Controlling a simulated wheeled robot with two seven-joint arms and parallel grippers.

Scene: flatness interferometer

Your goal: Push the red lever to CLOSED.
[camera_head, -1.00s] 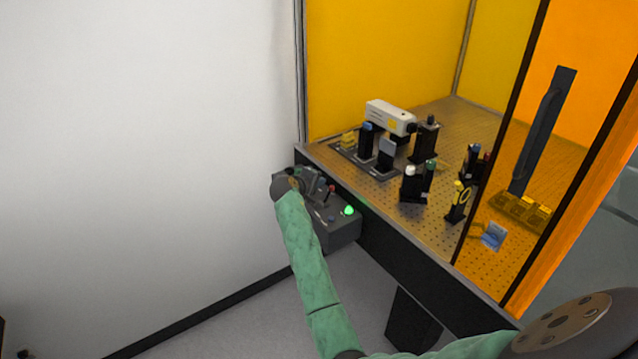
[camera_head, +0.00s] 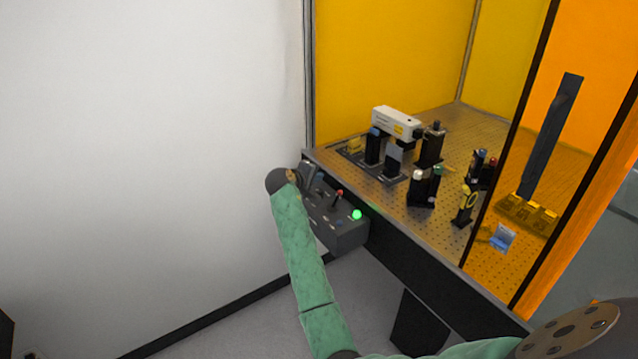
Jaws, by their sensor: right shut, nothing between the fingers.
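The red-tipped lever (camera_head: 339,193) stands up from the dark control box (camera_head: 343,233) fixed at the left end of the optical table. A green light (camera_head: 357,214) glows on the box, to the right of the lever. My right gripper (camera_head: 317,180) is at the back left of the box, left of the lever and apparently apart from it. It is shut and empty, though my wrist partly hides its fingers. The lever's position labels are too small to read. My left gripper is not in view.
The perforated optical table (camera_head: 440,225) carries a white laser unit (camera_head: 397,122) and several mounts. An orange panel with a dark handle (camera_head: 551,137) stands at the right. A white wall (camera_head: 150,150) is close to the left of my gripper.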

